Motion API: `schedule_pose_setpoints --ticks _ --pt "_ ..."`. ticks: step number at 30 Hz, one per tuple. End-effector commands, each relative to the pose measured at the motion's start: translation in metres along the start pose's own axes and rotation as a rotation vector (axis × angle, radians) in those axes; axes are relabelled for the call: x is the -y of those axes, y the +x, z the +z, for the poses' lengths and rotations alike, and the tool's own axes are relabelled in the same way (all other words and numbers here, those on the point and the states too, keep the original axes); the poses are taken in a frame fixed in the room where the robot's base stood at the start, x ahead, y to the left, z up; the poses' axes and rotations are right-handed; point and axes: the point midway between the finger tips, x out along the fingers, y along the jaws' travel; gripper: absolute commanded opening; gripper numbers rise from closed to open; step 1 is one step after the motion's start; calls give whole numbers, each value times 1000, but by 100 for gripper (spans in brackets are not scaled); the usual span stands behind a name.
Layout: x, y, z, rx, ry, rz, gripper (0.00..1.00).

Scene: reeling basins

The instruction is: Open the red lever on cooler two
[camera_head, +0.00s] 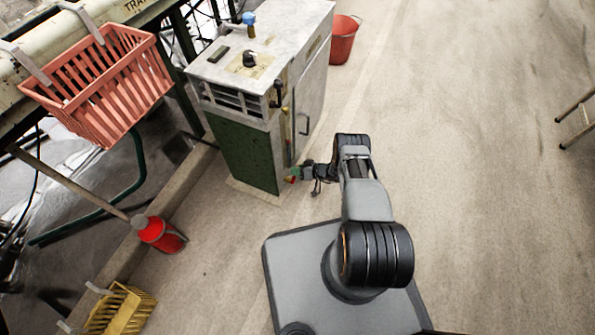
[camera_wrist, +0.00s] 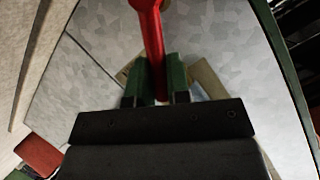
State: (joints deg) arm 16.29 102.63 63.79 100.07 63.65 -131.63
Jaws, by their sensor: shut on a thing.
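A grey and green cabinet (camera_head: 238,150), which looks like the cooler, stands on the floor ahead of my arm; I cannot read a number on it. The red lever (camera_wrist: 151,35) shows in the wrist view as a long red handle against a pale speckled metal surface. My gripper (camera_wrist: 161,80) has its two green fingers on either side of the lever's lower part and is shut on it. In the head view my gripper (camera_head: 295,174) is at the cabinet's near right corner, low down, and little of the lever shows there. The fingers and palm hide the lever's base.
A salmon-red basket (camera_head: 100,85) hangs from a rail at the upper left. A red canister (camera_head: 160,233) and a yellow basket (camera_head: 120,308) are at the lower left. A red bucket (camera_head: 343,42) stands behind the cabinet. The floor to the right is largely clear.

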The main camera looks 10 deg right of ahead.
Motion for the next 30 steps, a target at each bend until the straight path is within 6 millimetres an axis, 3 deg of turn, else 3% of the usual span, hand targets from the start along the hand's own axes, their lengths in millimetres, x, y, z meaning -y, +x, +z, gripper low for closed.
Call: schedule_pose_setpoints --ticks 4,5,12,22,30 --pt "-3 -1 -1 1 -5 10 0" --pt "-3 0 -1 1 -6 10 18" --pt "3 5 0 7 -9 -4 41" --pt "4 0 -1 7 -7 -5 42" --pt "4 -48 -5 5 -5 -1 42"
